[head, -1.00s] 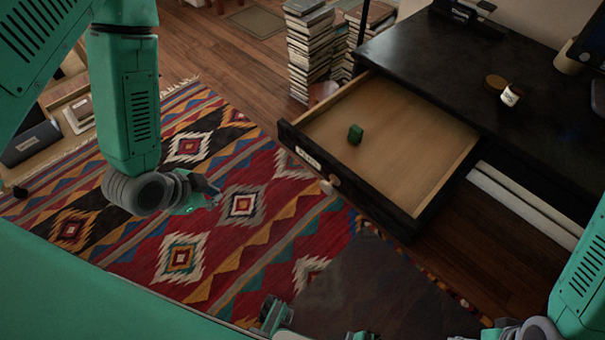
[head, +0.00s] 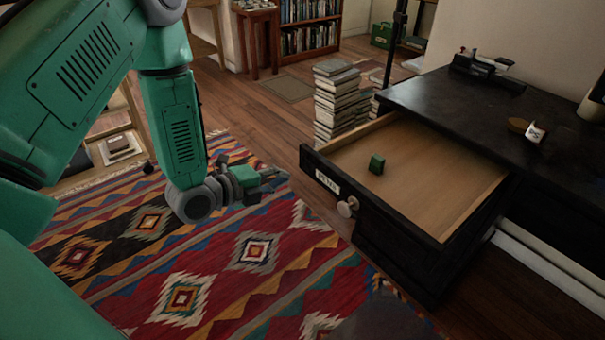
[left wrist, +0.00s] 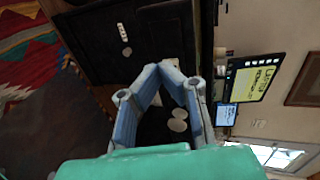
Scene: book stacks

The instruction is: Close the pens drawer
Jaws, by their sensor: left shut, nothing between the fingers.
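The pens drawer (head: 420,195) stands pulled well out of the black desk in the head view. Its black front carries a white label (head: 327,183), too small to read surely, and a round pale knob (head: 347,207). A small green block (head: 377,164) stands inside on the wooden floor. My left gripper (head: 278,178) is shut and empty, left of the drawer front and apart from it, above the rug. In the left wrist view, the blue-grey fingers of my left gripper (left wrist: 163,72) meet at their tips. My right gripper is not in view.
The black desk top (head: 440,100) holds a small cup (head: 535,132). A stack of books (head: 337,100) stands behind the drawer. A patterned rug (head: 230,270) covers the floor before the drawer, with free room there. A monitor (left wrist: 255,78) shows in the left wrist view.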

